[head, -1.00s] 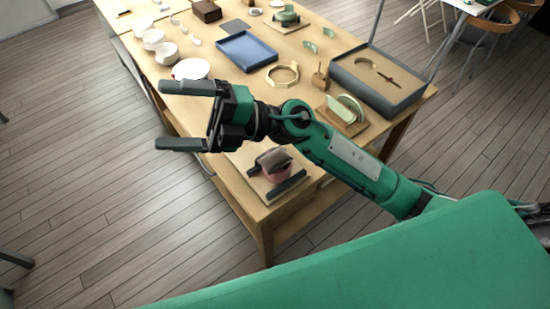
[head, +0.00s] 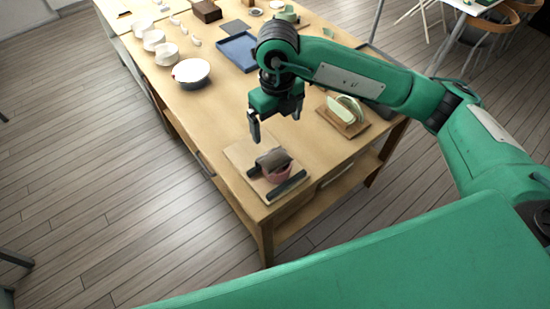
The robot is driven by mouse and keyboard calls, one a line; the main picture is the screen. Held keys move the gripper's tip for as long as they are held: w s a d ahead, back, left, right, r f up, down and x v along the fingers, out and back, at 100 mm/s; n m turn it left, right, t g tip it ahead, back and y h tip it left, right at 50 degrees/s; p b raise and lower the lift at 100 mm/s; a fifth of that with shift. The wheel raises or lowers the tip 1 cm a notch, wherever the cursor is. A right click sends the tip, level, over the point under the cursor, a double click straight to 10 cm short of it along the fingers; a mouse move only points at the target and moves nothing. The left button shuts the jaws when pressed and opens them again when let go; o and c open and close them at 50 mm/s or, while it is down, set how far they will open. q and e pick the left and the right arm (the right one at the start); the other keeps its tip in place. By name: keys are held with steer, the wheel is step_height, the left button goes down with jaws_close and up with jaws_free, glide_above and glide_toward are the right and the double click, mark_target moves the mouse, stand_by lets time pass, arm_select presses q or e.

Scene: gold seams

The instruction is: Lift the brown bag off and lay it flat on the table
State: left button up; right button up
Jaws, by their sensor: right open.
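A dark brown bag (head: 272,158) is draped over a reddish bowl-like piece (head: 278,177) near the front corner of the wooden table (head: 215,125). Both are on a light board (head: 240,155), with dark bars beside them. My right gripper (head: 274,129) is above the table, a little behind and above the bag, with its fingers pointing down. It is open and empty, apart from the bag. My left gripper is not in view.
A wooden block with pale green pieces (head: 345,112) stands right of the bag. A white bowl (head: 191,71) and a blue tray (head: 236,50) are farther back. Bare tabletop lies left of my right gripper.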

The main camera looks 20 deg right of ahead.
steer(key=p, duration=0.1)
glide_above(275, 157)
steer(key=f, duration=0.6)
steer(key=shift+d+f, duration=0.2)
steer(key=shift+f, duration=0.2)
steer(key=shift+a+f+p, duration=0.1)
steer(key=shift+f+p, duration=0.45)
steer(key=shift+p, duration=0.05)
step_height(275, 157, down, 4)
steer(key=shift+s+a+r+p, duration=0.1)
steer(key=shift+r+p, duration=0.1)
steer(key=shift+p, duration=0.55)
steer(key=shift+f, duration=0.45)
steer(key=c, duration=1.1)
steer(key=shift+c, duration=0.6)
steer(key=shift+r, duration=0.2)
